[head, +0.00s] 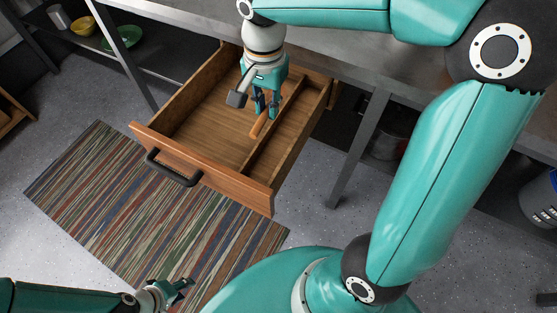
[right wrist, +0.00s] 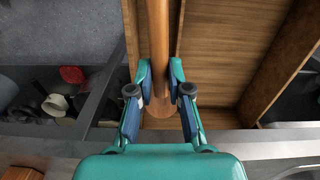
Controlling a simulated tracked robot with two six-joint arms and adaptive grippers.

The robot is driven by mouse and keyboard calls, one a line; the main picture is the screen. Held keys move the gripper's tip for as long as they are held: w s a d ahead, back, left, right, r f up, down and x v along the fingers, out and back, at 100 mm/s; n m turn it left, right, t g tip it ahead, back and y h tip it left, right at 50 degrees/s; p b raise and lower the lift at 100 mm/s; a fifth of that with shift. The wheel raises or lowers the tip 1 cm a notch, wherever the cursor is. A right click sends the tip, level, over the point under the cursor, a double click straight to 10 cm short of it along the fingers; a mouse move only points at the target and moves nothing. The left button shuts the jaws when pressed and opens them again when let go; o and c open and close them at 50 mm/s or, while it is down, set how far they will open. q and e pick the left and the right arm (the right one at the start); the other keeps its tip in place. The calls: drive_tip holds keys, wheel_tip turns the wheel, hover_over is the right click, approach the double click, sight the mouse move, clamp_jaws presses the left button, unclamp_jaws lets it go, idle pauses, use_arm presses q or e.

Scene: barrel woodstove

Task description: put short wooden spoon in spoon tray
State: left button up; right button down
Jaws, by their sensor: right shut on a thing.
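My right gripper (head: 267,108) is over the open wooden drawer (head: 205,115), shut on the short wooden spoon (head: 258,125). In the right wrist view the spoon (right wrist: 158,45) runs between the fingers (right wrist: 158,92), its rounded end towards my palm. In the head view the spoon shows beside the drawer's divider (head: 270,133); I cannot tell its height above the floor of the drawer. A narrow compartment (head: 290,127) lies right of the divider, a wide one left. No separate spoon tray is clearly seen. My left gripper (head: 182,288) is low at the left, above the rug, its fingers unclear.
The drawer's front with a black handle (head: 173,168) faces a striped rug (head: 120,210). The grey metal table (head: 345,50) stands above the drawer, with a leg (head: 357,150) to its right. A yellow bowl (head: 84,26) and green bowl (head: 124,38) sit on the lower shelf.

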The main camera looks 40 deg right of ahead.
sight(272, 164)
drive_tip(key=shift+s+f+m, duration=0.3)
drive_tip(key=shift+s, duration=0.05)
use_arm(q)
wheel_tip(272, 164, down, 4)
drive_tip(key=b, duration=0.3)
drive_tip(key=shift+f+b, duration=0.25)
drive_tip(key=shift+b, duration=0.1)
use_arm(e)
wheel_tip(272, 164, down, 19)
drive_tip(key=shift+d+f, duration=0.1)
drive_tip(key=shift+f, duration=0.1)
drive_tip(key=shift+s, duration=0.1)
drive_tip(key=shift+f, duration=0.15)
drive_tip(key=c, duration=1.1)
unclamp_jaws()
use_arm(q)
drive_tip(key=shift+f, duration=0.1)
use_arm(e)
drive_tip(key=shift+r, duration=0.2)
